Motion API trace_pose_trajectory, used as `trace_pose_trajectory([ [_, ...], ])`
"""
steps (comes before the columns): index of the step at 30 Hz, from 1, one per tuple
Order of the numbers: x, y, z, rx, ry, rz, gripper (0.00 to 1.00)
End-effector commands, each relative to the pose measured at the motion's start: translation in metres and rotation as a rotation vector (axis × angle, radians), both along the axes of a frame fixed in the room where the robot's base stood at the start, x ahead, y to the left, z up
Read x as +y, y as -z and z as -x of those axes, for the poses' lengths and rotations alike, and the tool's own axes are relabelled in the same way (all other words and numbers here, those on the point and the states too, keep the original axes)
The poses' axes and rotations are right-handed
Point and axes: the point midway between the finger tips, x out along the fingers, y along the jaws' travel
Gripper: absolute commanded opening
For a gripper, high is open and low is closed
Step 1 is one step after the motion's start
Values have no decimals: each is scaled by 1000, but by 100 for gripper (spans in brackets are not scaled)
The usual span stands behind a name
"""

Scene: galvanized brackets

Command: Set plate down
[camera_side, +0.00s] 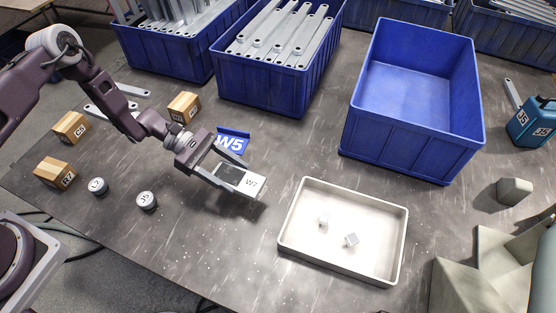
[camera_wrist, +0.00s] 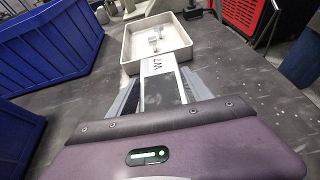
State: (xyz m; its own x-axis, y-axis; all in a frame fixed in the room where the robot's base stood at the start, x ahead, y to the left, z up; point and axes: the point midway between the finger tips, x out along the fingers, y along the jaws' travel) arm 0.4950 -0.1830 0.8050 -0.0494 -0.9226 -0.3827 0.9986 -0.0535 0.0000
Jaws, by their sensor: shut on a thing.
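A plate marked W7 (camera_side: 251,183), part dark and part white, is between the fingers of my gripper (camera_side: 236,182). My gripper is shut on it and holds it flat, out over the table left of the white tray (camera_side: 284,239). In the wrist view the plate (camera_wrist: 158,68) points away from me toward the tray (camera_wrist: 127,63), between the two grey fingers of my gripper (camera_wrist: 163,92). A shadow shows beside the plate in the side view. I cannot tell how high above the table it is.
Two small grey cubes (camera_side: 351,240) lie in the tray. A blue W5 piece (camera_side: 234,141) is just behind my gripper. An empty blue bin (camera_side: 400,125) and a bin of brackets (camera_side: 262,88) stand behind. Table (camera_side: 215,240) in front of my gripper is clear.

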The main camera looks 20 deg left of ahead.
Motion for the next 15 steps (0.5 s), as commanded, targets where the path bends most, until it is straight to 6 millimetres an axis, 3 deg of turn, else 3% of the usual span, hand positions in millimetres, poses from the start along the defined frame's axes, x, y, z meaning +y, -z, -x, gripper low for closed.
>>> trace_pose_trajectory([
  [3,-24,-3,-60,-5,-153,5,0],
  [7,-44,-13,-115,-5,-315,5,0],
  [12,-56,-21,-150,-2,-433,5,0],
  [15,-58,-4,-155,2,-452,3,0],
])
